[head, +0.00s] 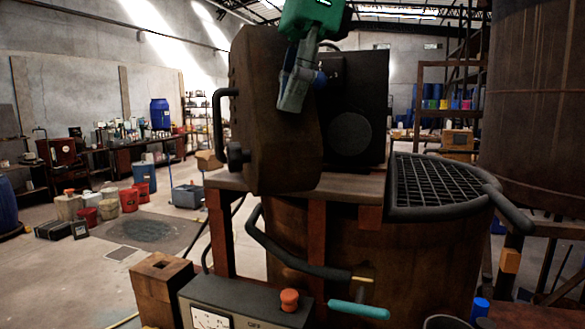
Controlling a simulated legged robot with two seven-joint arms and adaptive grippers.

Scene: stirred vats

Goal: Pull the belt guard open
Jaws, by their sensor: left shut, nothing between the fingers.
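The belt guard (262,140) is a brown, rust-stained box standing on the top of the vat frame, in the middle of the head view. A black bar handle (218,122) sticks out on its left side, with a dark round knob (236,154) low down beside it. A dark housing (362,75) with a round disc stands just behind and right of the guard. My left gripper (291,100) hangs down in front of the guard's upper right part, shut and empty, to the right of the handle. I cannot tell whether it touches the guard. My right gripper is not in view.
The rusty vat (390,265) has a black grating (440,185) on top and a bent dark pipe at its front. A control box with an orange knob (289,299) and a teal-handled lever (358,310) sit low in front. Open floor lies left, with buckets farther back.

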